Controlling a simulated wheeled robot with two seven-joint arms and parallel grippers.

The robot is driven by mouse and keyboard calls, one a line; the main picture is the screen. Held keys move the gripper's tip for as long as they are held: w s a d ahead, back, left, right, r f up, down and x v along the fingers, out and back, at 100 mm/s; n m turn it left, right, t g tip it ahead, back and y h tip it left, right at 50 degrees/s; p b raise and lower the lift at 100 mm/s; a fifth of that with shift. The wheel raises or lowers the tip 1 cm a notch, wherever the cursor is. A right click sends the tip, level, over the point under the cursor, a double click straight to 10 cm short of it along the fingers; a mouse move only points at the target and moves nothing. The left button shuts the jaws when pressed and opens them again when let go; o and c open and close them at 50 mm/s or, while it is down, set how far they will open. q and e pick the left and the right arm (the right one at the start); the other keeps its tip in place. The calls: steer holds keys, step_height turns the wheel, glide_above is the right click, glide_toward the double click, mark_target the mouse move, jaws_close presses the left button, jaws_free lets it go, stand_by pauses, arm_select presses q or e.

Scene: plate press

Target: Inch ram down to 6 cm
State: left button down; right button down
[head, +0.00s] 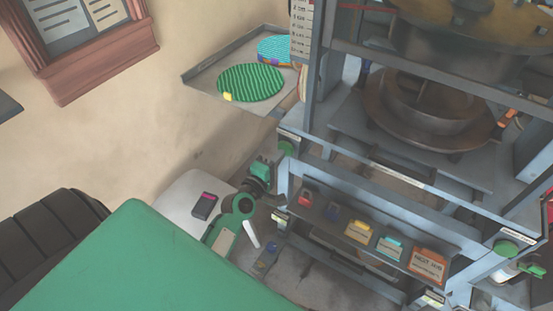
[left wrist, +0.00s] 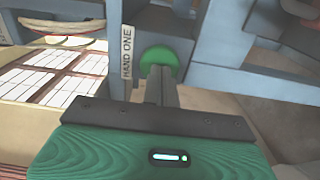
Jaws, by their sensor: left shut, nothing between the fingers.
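The blue-grey press frame (head: 330,185) stands at right. Its dark round ram (head: 470,30) hangs above a brown ring-shaped die (head: 425,105), with an open gap between. A white marked scale (head: 300,28) stands at the frame's left; its reading is too small to tell. A green round button (head: 286,147) sits on the left post, and a second one (head: 506,247) at the right. My left gripper (head: 275,163) is shut and empty, its tips at the left button, also in the left wrist view (left wrist: 158,58); contact is unclear. My right gripper (head: 530,270) is beside the right button, its fingers unclear.
A grey tray (head: 205,82) at the left holds a green striped plate (head: 250,83) and a blue striped plate (head: 275,48). A "HAND ONE" label (left wrist: 127,52) is beside the left button.

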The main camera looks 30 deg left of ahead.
arm_select(q)
steer(key=shift+w, duration=0.4)
steer(key=shift+s, duration=0.25)
arm_select(e)
steer(key=shift+r, duration=0.2)
stand_by(0.4)
steer(key=n+t, duration=1.5)
steer(key=n, duration=0.1)
glide_toward(505, 252)
steer(key=shift+h, duration=0.3)
steer(key=shift+w+a, duration=0.15)
steer(key=shift+w, duration=1.9)
